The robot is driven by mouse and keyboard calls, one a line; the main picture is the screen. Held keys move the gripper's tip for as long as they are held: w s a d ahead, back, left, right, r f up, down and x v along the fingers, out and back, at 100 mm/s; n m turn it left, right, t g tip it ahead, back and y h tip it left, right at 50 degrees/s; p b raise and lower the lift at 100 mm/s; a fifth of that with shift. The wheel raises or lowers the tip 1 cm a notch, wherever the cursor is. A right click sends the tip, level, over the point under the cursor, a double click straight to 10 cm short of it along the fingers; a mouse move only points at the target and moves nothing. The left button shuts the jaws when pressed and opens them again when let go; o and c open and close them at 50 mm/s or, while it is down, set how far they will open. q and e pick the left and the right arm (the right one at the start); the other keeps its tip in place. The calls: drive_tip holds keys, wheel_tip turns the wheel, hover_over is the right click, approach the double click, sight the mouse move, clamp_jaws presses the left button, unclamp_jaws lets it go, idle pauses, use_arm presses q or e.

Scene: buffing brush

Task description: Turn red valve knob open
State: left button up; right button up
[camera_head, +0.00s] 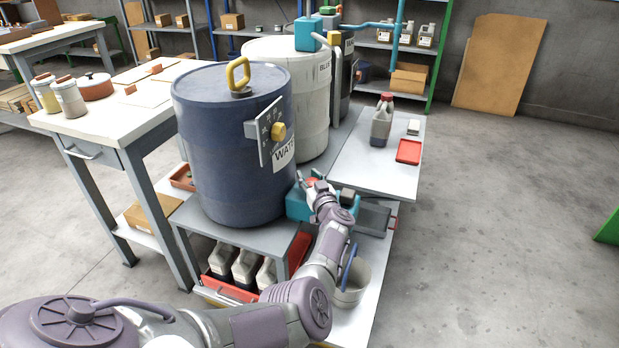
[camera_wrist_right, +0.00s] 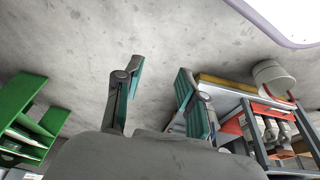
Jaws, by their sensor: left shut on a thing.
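The red valve knob (camera_head: 312,181) sits on top of a teal valve body (camera_head: 297,206) at the lower right of the blue drum (camera_head: 232,150). My left gripper (camera_head: 311,180) reaches it from the front right and is shut on the knob. The fingers and wrist hide part of the knob, so its turn angle cannot be told. My right gripper (camera_wrist_right: 158,92) is open and empty in the right wrist view, with grey floor beyond its fingers. The right gripper does not show in the head view.
The drum bears a dial plate with a yellow knob (camera_head: 278,130) and a yellow top handle (camera_head: 238,73). A white drum (camera_head: 310,110) stands behind. A white bucket (camera_head: 351,287) is below my left forearm. A bottle (camera_head: 381,124) and red tray (camera_head: 409,151) stand right.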

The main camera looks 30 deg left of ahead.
use_arm(q)
drive_tip(key=shift+s+d+f, duration=0.1)
drive_tip(key=shift+d+f, duration=0.2)
drive_tip(key=shift+f, duration=0.15)
use_arm(e)
drive_tip(key=shift+s+r, duration=0.1)
drive_tip(key=shift+r, duration=0.35)
use_arm(q)
drive_tip(key=shift+g, duration=0.3)
use_arm(e)
drive_tip(key=shift+r, duration=0.35)
use_arm(q)
drive_tip(key=o, duration=0.9)
drive_tip(key=shift+c, duration=0.2)
drive_tip(key=shift+o, duration=0.4)
drive_tip(key=shift+r, duration=0.35)
use_arm(e)
drive_tip(key=shift+s+d, duration=0.2)
use_arm(q)
drive_tip(key=shift+a, duration=0.1)
use_arm(e)
drive_tip(key=shift+a+f, duration=0.1)
use_arm(q)
wheel_tip(320, 180, up, 10)
drive_tip(key=shift+f, duration=0.1)
use_arm(e)
drive_tip(key=shift+w, duration=0.1)
